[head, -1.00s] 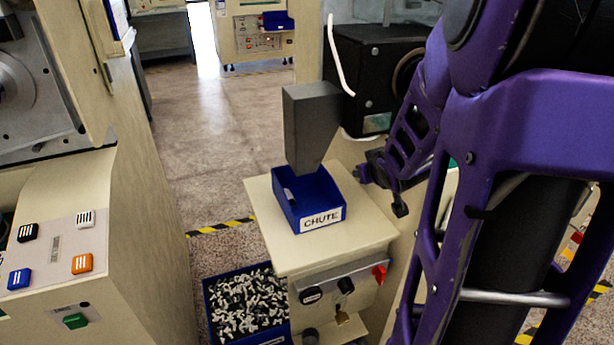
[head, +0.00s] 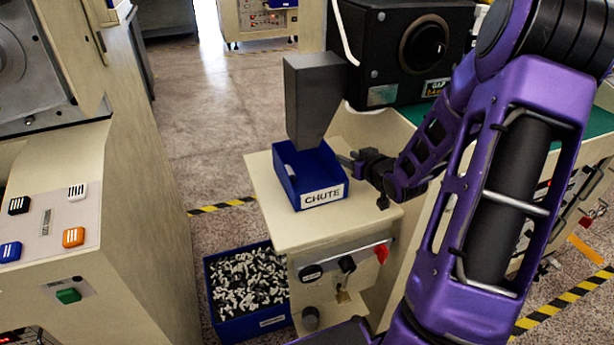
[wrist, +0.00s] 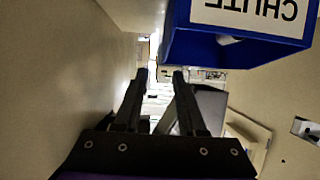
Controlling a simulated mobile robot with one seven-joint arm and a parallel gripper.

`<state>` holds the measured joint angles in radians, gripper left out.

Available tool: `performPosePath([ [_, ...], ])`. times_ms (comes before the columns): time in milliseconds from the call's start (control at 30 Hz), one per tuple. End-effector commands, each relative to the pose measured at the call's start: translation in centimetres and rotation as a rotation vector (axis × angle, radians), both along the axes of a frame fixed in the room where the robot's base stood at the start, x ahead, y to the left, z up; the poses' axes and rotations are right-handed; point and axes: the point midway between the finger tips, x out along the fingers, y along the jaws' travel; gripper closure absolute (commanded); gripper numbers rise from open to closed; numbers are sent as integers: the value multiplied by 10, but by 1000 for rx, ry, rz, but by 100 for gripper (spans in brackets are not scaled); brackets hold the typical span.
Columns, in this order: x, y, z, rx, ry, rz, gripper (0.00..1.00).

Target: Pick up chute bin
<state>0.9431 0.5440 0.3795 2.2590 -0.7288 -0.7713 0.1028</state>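The chute bin (head: 290,190) is a blue open-topped box with a white CHUTE label on its front. It sits on the cream cabinet top (head: 365,220), under a grey chute (head: 312,100). My gripper (head: 345,158) is at the bin's right side near its back corner; contact cannot be told in the head view. In the wrist view the bin (wrist: 205,48) shows upside down at the upper right. There my gripper (wrist: 161,76) has its two dark fingers apart with nothing held between them.
A black machine (head: 400,45) stands behind the cabinet, close to my arm. A blue bin (head: 215,300) full of black and white pieces is on the floor left of the cabinet. A control panel (head: 45,230) is at left. Open floor lies between.

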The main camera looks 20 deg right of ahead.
Motion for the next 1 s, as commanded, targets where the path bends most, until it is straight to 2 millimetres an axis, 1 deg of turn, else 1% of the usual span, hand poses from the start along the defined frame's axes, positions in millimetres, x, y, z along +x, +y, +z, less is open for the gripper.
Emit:
performPosePath([
  [33,10,1,-6,1,-1,3,60],
  [100,21,1,-10,0,0,1,60],
  [200,32,1,-14,-1,0,1,60],
  [367,40,2,-17,0,1,0,60],
  [567,65,10,-28,2,0,1,60],
  [700,81,10,-33,-1,0,0,60],
  [800,85,9,-34,0,0,-1,60],
  [1000,85,9,-34,0,0,-1,60],
])
